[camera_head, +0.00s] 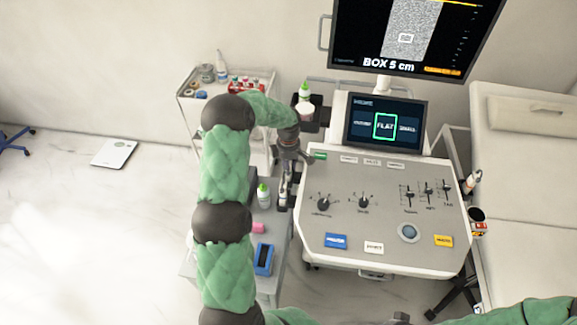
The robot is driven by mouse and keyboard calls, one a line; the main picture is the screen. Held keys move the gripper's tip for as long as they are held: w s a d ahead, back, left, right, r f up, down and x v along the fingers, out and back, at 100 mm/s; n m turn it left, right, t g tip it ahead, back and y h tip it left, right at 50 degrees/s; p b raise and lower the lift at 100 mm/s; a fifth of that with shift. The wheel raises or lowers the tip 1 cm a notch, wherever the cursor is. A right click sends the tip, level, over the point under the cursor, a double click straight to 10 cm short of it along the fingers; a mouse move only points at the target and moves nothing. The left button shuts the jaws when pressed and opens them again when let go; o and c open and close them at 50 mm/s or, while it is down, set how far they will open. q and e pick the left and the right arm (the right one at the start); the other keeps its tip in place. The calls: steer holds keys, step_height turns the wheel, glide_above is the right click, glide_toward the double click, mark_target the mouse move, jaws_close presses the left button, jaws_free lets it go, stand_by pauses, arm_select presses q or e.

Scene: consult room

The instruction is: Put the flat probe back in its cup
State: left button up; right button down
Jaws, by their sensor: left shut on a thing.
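My left gripper (287,177) is at the left edge of the ultrasound console, pointing down. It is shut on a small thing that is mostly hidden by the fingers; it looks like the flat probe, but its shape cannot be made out. Dark holder parts stand close by at the console's left side, and I cannot tell whether the held thing touches them. On the console's right side is a dark round cup (477,214), with a whitish probe-like thing (472,182) just above it. The small screen (385,124) shows "FLAT" framed in green.
The console panel (383,222) has knobs, sliders and coloured buttons. A trolley (262,82) stands behind my left arm. An exam couch (530,170) is at right.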

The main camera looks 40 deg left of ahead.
arm_select(q)
steer(key=shift+f, duration=0.15)
stand_by(0.4)
steer(key=o, duration=1.1)
